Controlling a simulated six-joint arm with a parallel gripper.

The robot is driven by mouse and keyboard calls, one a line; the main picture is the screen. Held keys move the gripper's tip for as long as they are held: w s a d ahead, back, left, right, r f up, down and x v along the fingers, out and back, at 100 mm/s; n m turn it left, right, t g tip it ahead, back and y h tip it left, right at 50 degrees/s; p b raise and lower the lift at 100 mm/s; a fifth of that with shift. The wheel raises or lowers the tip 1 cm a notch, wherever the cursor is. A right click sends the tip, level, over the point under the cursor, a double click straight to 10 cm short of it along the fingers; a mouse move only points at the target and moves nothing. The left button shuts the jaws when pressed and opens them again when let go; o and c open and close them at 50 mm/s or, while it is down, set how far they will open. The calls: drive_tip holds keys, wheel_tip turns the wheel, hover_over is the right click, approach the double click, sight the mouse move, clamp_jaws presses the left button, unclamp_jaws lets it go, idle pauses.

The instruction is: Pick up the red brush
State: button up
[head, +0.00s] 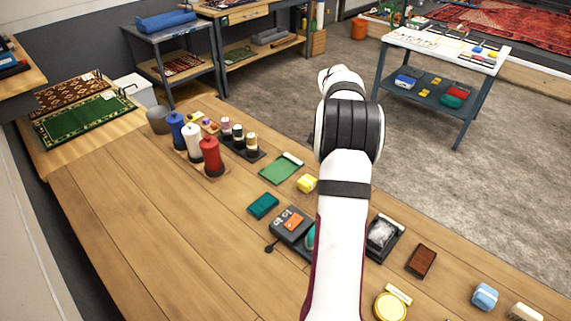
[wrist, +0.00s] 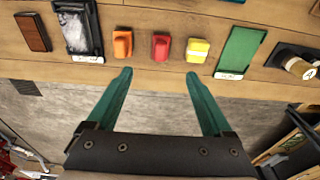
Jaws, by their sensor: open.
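The red brush (wrist: 160,46) is a small red block-like piece near the bench edge in the wrist view. It lies between an orange piece (wrist: 122,43) and a yellow piece (wrist: 197,49). In the head view my arm hides the red and orange pieces; the yellow piece (head: 307,183) shows just left of the arm. My gripper (wrist: 158,75) has two teal fingers spread wide and empty. In the wrist view the red brush appears beyond the fingertips, roughly centred between them, with a gap. The gripper is hidden in the head view.
On the wooden bench (head: 130,215) are a green sheet (head: 281,169), a dark tray (head: 383,237) with whitish contents, a brown block (head: 421,261), a grey device (head: 291,225) and thread cones (head: 211,156). Grey floor lies beyond the bench edge. Left bench boards are clear.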

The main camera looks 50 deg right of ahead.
drive_tip(key=f, duration=0.5)
drive_tip(key=d+f, duration=0.1)
drive_tip(key=f, duration=0.4)
drive_tip(key=d+f, duration=0.1)
drive_tip(key=f, duration=0.4)
drive_tip(key=shift+w+d+f, duration=0.1)
drive_tip(key=shift+f, duration=0.3)
clamp_jaws()
